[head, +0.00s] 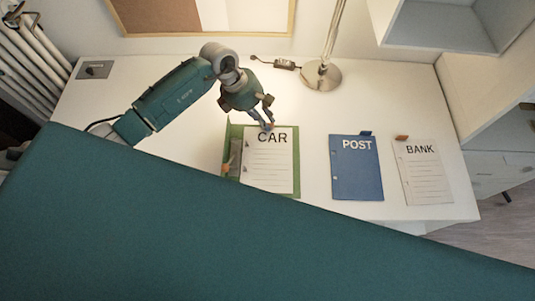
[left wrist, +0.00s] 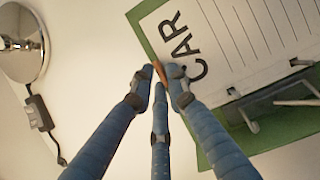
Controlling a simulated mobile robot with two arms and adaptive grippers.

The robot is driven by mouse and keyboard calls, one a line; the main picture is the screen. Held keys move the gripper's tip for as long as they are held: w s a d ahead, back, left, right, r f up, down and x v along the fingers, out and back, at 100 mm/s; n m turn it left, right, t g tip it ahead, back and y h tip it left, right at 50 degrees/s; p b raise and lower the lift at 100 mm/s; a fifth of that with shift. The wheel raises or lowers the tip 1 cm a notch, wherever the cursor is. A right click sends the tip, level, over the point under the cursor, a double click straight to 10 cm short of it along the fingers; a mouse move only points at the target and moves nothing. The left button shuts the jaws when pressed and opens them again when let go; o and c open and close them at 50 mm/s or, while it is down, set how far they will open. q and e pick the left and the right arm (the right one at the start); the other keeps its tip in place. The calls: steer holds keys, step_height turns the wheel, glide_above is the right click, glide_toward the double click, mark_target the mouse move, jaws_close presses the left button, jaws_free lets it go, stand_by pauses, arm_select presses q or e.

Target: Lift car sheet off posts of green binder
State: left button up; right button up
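The car sheet (head: 268,165) is white, with "CAR" and ruled lines, and lies over the open green binder (head: 297,192). In the left wrist view the sheet (left wrist: 240,45) reaches the dark bar with metal posts (left wrist: 262,100) on the green binder (left wrist: 280,132). I cannot tell whether the posts pass through its holes. My left gripper (head: 268,122) is at the sheet's top edge. In the left wrist view its fingertips (left wrist: 163,72) are closed around a small orange-brown tab (left wrist: 159,70) at that edge. The fingers hide most of the tab. My right gripper is not in view.
A blue POST binder (head: 357,180) and a white BANK sheet (head: 425,180) lie to the right. A lamp base (head: 321,77) and a cable switch (head: 285,65) stand behind. The white desk (head: 312,115) is bare between the binders.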

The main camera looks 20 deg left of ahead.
arm_select(q)
jaws_close()
steer(key=shift+r, duration=0.1)
